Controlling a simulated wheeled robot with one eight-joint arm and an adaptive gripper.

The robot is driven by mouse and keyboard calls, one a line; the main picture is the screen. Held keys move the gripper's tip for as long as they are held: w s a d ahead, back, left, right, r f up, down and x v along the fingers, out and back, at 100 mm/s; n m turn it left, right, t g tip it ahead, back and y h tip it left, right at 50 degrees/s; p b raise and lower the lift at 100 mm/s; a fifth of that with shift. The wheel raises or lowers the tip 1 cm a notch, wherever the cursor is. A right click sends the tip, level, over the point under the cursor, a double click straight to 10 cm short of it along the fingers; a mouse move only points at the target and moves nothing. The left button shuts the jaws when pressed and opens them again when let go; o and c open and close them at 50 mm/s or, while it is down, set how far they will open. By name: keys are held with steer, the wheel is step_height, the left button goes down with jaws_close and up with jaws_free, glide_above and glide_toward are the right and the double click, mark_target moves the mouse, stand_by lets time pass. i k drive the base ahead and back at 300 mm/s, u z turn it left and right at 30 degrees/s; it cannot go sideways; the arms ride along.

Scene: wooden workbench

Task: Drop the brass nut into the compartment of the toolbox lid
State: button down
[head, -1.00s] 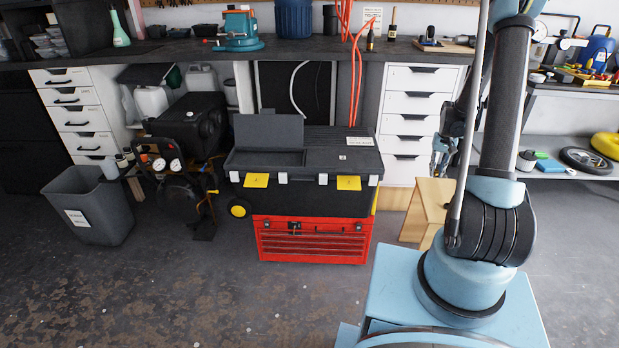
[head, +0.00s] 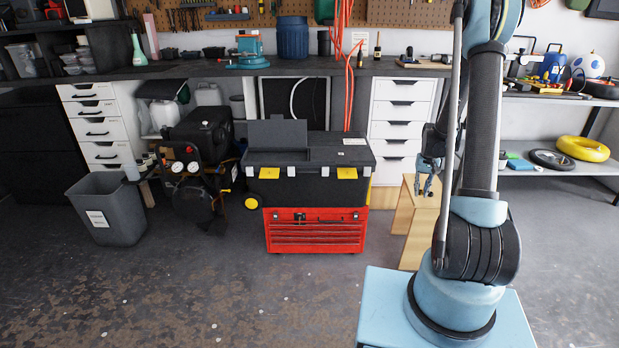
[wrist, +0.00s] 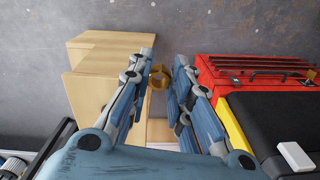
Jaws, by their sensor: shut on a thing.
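The brass nut (wrist: 158,77) is between my fingertips in the wrist view. My gripper (wrist: 159,78) is shut on it. In the head view my gripper (head: 427,184) hangs in front of the wooden step stool, right of the toolbox; the nut cannot be made out there. The black toolbox (head: 309,186) with yellow latches stands on a red tool chest (head: 316,234). A flap stands up at the left of its lid (head: 340,151), with a shallow compartment (head: 275,159) open in front of it. The toolbox also shows at the right of the wrist view (wrist: 270,115).
The wooden step stool (head: 404,222) stands right of the chest and lies below my gripper in the wrist view (wrist: 90,95). A compressor (head: 195,165) and a grey bin (head: 108,212) stand left of the toolbox. The workbench (head: 215,68) runs behind. The floor in front is clear.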

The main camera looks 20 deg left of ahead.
mark_target(280, 157)
steer(key=u, duration=0.65)
steer(key=k, duration=1)
steer(key=u, duration=0.45)
steer(key=i, duration=0.95)
